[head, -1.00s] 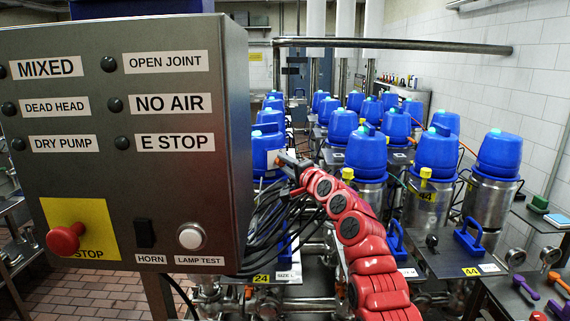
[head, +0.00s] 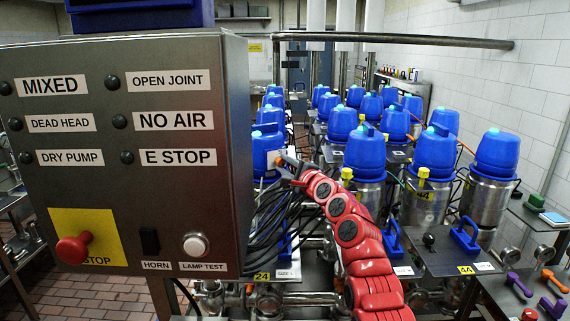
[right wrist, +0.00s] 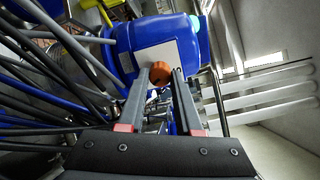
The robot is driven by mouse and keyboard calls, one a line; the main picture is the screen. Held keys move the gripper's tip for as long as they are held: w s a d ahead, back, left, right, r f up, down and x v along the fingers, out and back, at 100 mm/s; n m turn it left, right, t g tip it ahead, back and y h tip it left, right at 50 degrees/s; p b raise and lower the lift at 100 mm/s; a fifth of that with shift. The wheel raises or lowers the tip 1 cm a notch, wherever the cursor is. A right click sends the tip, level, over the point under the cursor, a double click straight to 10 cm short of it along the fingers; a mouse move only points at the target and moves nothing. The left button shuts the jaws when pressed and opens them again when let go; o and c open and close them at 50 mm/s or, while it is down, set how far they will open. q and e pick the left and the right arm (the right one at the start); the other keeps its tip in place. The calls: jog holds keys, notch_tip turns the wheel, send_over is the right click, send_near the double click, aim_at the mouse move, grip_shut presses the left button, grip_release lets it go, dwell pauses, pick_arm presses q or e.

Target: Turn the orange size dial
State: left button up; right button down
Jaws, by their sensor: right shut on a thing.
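The orange size dial (right wrist: 159,73) sits on a white plate (right wrist: 172,62) on the side of a blue valve head (right wrist: 125,45). In the right wrist view the two long fingers of my right gripper (right wrist: 160,78) reach the dial from either side and are shut on it. In the head view my red right arm runs up from the bottom to the same blue head (head: 266,150), and my right gripper (head: 285,162) is small there. The fingers partly cover the dial, and its marking cannot be read. My left gripper is not in view.
A steel control box (head: 120,190) with labels and a red stop button (head: 73,249) fills the left. Black cables (head: 268,215) hang beside the gripper. Several blue-topped valves (head: 436,152) stand in rows to the right. A horizontal pipe (head: 400,43) crosses above.

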dwell(0.3)
jog(key=c, duration=0.6)
grip_release()
jog(key=b+v, duration=0.5)
jog(key=v, duration=1.2)
jog(key=shift+s+d, duration=0.1)
jog(key=shift+s, duration=0.05)
